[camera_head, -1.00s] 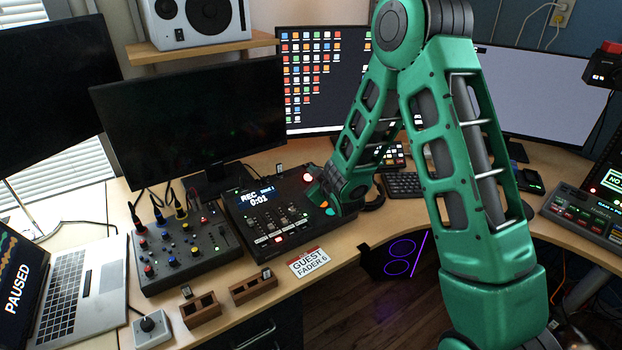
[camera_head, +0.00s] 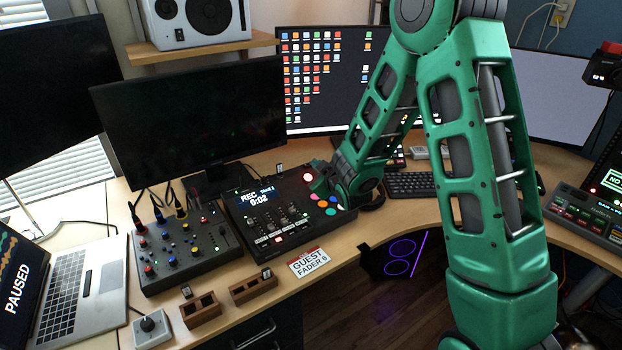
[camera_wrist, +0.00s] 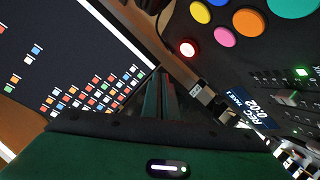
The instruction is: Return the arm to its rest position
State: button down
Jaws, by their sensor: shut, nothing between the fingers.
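My green arm reaches down from the top of the head view to the desk. Its end, with my gripper (camera_wrist: 160,95), is over the right side of the recorder console (camera_head: 262,242). In the wrist view the dark fingers are shut together with nothing between them. The console's screen (camera_head: 258,197) reads REC 0:02, and a round button (camera_head: 308,177) glows red. Coloured buttons beside it are partly hidden by my arm in the head view; in the wrist view they show apart from the fingers.
A mixer (camera_head: 182,246) with cables stands left of the console. A laptop (camera_head: 75,290), a "GUEST FADER 6" card (camera_head: 308,262) and wooden blocks (camera_head: 253,288) occupy the front.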

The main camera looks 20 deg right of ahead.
jog(key=shift+d, duration=0.1)
jog(key=s+d+r+m+g+h, duration=0.2)
jog(key=s+d+m+g, duration=0.2)
jog(key=s+d, duration=0.55)
jog(key=s+d+r+m+g+h, duration=0.2)
jog(key=s+d+r+m+g, duration=0.15)
jog(key=s+d, duration=0.6)
jog(key=s+r+m+g+y, duration=0.3)
jog(key=s+m+g, duration=0.4)
jog(key=s, duration=2.1)
jog(key=shift+s+a+r, duration=0.15)
jog(key=shift+s+a, duration=0.15)
jog(key=shift+a, duration=0.15)
jog(key=shift+w+f, duration=0.25)
jog(key=shift+w, duration=0.4)
